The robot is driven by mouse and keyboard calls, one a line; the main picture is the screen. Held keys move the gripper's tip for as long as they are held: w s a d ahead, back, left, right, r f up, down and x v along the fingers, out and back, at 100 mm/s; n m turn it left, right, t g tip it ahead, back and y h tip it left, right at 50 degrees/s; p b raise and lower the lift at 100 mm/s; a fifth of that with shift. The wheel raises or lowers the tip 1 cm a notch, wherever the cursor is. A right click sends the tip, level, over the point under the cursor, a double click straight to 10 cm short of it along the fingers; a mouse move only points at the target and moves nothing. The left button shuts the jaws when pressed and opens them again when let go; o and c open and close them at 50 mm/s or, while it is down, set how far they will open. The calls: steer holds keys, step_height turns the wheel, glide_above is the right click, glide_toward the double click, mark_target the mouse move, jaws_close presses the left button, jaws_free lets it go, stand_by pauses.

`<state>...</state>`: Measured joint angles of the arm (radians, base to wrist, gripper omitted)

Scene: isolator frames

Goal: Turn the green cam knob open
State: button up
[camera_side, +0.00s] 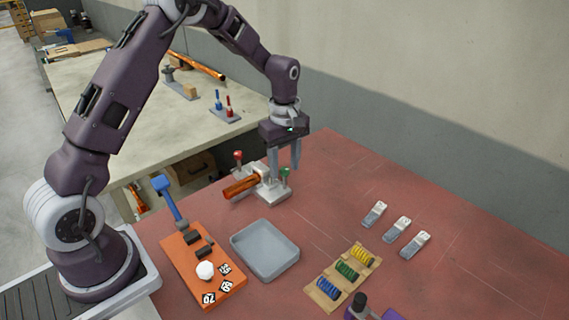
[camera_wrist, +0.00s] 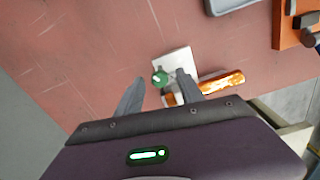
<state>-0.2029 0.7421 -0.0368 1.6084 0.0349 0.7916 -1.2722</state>
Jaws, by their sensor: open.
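The green cam knob (camera_side: 285,173) stands on a light metal fixture (camera_side: 270,192) near the back of the red table. It also shows in the wrist view as a round green knob (camera_wrist: 159,77) on the pale plate. A red-topped knob (camera_side: 238,156) stands on the left part of the fixture, and an orange bar (camera_side: 241,187) lies there too. My gripper (camera_side: 284,168) points down, open and empty, above or beside the green knob; I cannot tell if a finger touches it. In the wrist view the knob shows between the two fingers (camera_wrist: 155,88), nearer the right one.
A grey tray (camera_side: 264,268) and an orange board (camera_side: 180,250) with a blue-handled part (camera_side: 168,192) lie in front of the fixture. A holder with coloured coils (camera_side: 344,272) and three grey-white clips (camera_side: 396,229) lie to the right. The table's back right is clear.

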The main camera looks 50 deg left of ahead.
jaws_close()
steer(key=shift+m, duration=0.4)
steer(key=m, duration=0.3)
steer(key=shift+m, duration=0.4)
steer(key=m, duration=1.2)
steer(key=shift+m, duration=0.4)
steer(key=m, duration=0.6)
steer(key=shift+m, duration=0.5)
